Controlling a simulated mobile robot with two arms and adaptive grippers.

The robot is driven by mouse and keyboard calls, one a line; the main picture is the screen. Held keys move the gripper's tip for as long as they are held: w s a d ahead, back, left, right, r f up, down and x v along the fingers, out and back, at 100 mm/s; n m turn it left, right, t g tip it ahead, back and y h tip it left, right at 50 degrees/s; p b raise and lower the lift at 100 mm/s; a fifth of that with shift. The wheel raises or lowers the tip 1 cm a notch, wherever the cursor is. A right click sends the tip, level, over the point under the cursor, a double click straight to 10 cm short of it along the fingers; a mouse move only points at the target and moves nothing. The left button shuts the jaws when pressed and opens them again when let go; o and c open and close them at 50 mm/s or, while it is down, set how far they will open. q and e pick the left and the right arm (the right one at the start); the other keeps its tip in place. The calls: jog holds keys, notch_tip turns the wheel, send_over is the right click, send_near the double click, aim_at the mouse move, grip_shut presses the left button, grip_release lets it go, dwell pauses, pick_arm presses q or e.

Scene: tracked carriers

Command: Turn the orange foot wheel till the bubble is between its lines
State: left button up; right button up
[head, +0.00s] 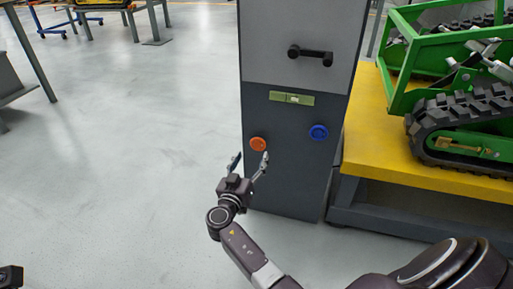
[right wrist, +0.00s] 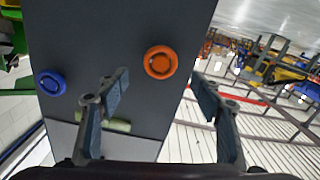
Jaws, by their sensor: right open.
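The orange foot wheel (head: 258,144) is a round knob low on the front of a dark grey cabinet (head: 290,171). It also shows in the right wrist view (right wrist: 160,62). A green level vial (head: 292,98) with a small pale mark sits above it; the bubble's place between the lines is too small to tell. My right gripper (head: 250,160) is open and empty, its fingers pointing at the orange wheel. In the right wrist view its fingertips (right wrist: 160,80) stand wide on either side of the wheel, apart from it. A dark part at the lower left seems to be my left gripper (head: 10,277), its fingers hidden.
A blue wheel (head: 318,132) is to the right of the orange one. A black handle (head: 310,54) is higher up. A yellow-topped bench (head: 375,150) with a green tracked carrier (head: 460,125) stands close on the right. The floor to the left is clear.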

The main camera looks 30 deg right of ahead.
aim_at(257, 144)
jog(key=b+x, duration=0.1)
jog(key=x, duration=0.6)
jog(key=shift+a, duration=0.1)
jog(key=shift+c, duration=0.6)
jog(key=c, duration=1)
